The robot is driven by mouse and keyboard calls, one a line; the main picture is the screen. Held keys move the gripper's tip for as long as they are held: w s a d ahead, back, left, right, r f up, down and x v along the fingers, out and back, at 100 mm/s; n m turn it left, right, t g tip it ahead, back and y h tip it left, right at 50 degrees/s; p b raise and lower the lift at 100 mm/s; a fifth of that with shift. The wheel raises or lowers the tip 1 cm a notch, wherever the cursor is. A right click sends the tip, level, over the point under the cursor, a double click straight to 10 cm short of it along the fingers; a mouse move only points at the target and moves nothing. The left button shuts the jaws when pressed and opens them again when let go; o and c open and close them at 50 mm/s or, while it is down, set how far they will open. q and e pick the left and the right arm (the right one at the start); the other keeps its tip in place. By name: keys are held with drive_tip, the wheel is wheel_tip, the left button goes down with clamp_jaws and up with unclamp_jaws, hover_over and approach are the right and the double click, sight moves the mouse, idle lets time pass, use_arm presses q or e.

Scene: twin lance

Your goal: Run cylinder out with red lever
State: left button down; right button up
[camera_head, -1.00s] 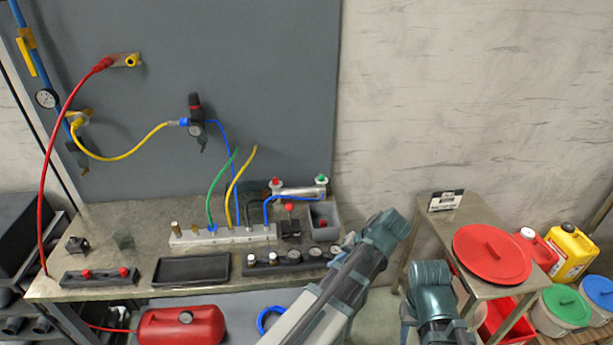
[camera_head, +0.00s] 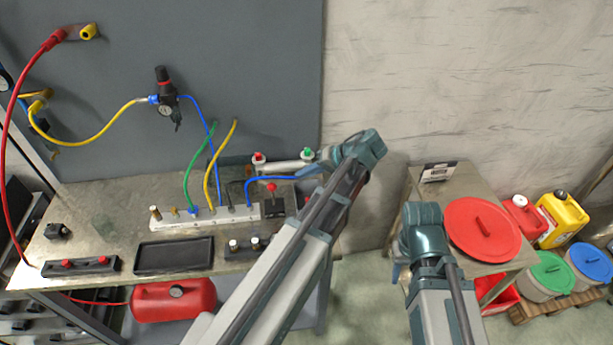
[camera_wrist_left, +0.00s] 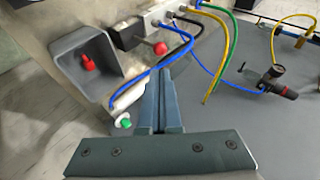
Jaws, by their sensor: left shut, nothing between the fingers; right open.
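The red lever (camera_head: 271,187) stands on a black valve block (camera_head: 275,207) at the right end of the manifold; its red knob (camera_wrist_left: 160,47) also shows in the left wrist view. The silver cylinder (camera_head: 284,167) lies at the back of the bench, with a red fitting on its left end and a green one (camera_wrist_left: 123,121) on its right. My left gripper (camera_head: 326,157) is by the cylinder's right end. In the wrist view its fingers (camera_wrist_left: 158,80) are shut and empty, right of the green fitting. My right gripper (camera_head: 398,269) is open, low between the two tables, its fingers mostly hidden.
A grey bin (camera_wrist_left: 68,52) with a red item is beside the valve. Blue (camera_head: 258,180), green and yellow hoses rise from the manifold (camera_head: 200,220). A black tray (camera_head: 174,256) lies in front. A side table with a red lid (camera_head: 470,238) stands right.

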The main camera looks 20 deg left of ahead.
sight(275, 186)
use_arm(q)
drive_tip(key=b+x, duration=0.5)
drive_tip(key=x, duration=0.5)
drive_tip(key=shift+f+b, duration=0.1)
drive_tip(key=shift+b, duration=0.25)
use_arm(e)
wheel_tip(275, 186, down, 7)
drive_tip(key=shift+r, duration=0.2)
